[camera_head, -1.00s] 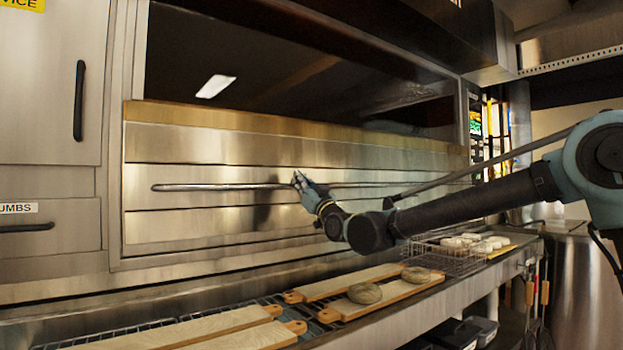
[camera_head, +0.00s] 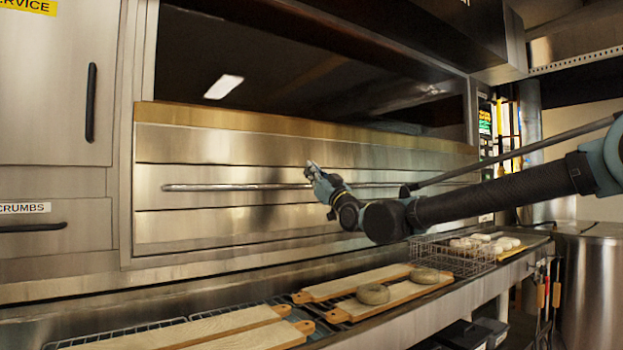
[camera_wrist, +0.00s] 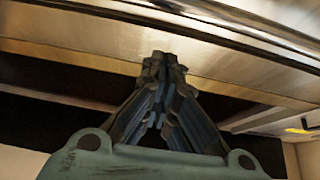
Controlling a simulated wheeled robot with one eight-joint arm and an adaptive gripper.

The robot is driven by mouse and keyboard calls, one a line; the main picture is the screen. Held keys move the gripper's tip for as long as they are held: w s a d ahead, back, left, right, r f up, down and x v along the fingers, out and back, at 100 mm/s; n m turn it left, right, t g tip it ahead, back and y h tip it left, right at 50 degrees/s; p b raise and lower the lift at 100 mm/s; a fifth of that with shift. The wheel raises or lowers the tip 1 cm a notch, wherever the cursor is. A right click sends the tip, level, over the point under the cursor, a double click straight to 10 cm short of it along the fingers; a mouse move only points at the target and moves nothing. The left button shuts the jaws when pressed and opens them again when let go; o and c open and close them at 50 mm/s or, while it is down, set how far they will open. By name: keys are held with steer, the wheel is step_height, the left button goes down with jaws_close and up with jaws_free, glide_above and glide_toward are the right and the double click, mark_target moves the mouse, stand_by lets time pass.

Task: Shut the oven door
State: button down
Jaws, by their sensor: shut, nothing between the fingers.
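The oven door (camera_head: 240,222) is a wide brushed-steel panel with a brass-toned upper edge (camera_head: 300,127) and a long bar handle (camera_head: 235,187). Above it is a dark, glossy area (camera_head: 300,75) with a bright lamp reflection. I cannot tell whether the door sits flush. My gripper (camera_head: 311,168) is shut and empty in front of the door's middle, its tips just above the handle's line. In the wrist view my gripper (camera_wrist: 165,62) has its fingertips together over the steel panel (camera_wrist: 90,35); the handle (camera_wrist: 250,38) is apart from them. Contact with the panel is unclear.
Cabinets (camera_head: 55,80) stand at the left. A dark hood (camera_head: 440,30) overhangs above.

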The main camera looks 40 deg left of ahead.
steer(key=v, duration=0.8)
steer(key=shift+d, duration=0.2)
steer(key=w+d+f+m+t+h, duration=0.2)
steer(key=w+d+f+h, duration=0.3)
steer(key=w+d+f, duration=0.5)
steer(key=w+d+f+m+t+h, duration=0.15)
steer(key=w+d+f+h, duration=0.35)
steer(key=w+d, duration=0.85)
steer(key=s+d+f+m+h, duration=0.15)
steer(key=d+f, duration=0.25)
steer(key=d, duration=0.4)
steer(key=d+f+m+g+h, duration=0.1)
steer(key=d+f+h, duration=0.2)
steer(key=d+f, duration=0.3)
steer(key=s+d+f+m+h, duration=0.1)
steer(key=d+f+m+h, duration=0.15)
steer(key=d, duration=0.65)
steer(key=s+d+f+m+g+h, duration=0.2)
steer(key=s+d+f, duration=0.4)
steer(key=d+f, duration=0.3)
steer(key=s+d+f+m+g+h, duration=0.1)
steer(key=s+d+f+g+h, duration=0.2)
steer(key=s+d+f, duration=0.6)
steer(key=s+d+f+m+g+h, duration=0.1)
steer(key=s+d+f, duration=0.3)
steer(key=s+d, duration=0.4)
steer(key=shift+s+f+m+g, duration=0.3)
steer(key=shift+f+m+g, duration=0.1)
steer(key=shift+m+g, duration=0.45)
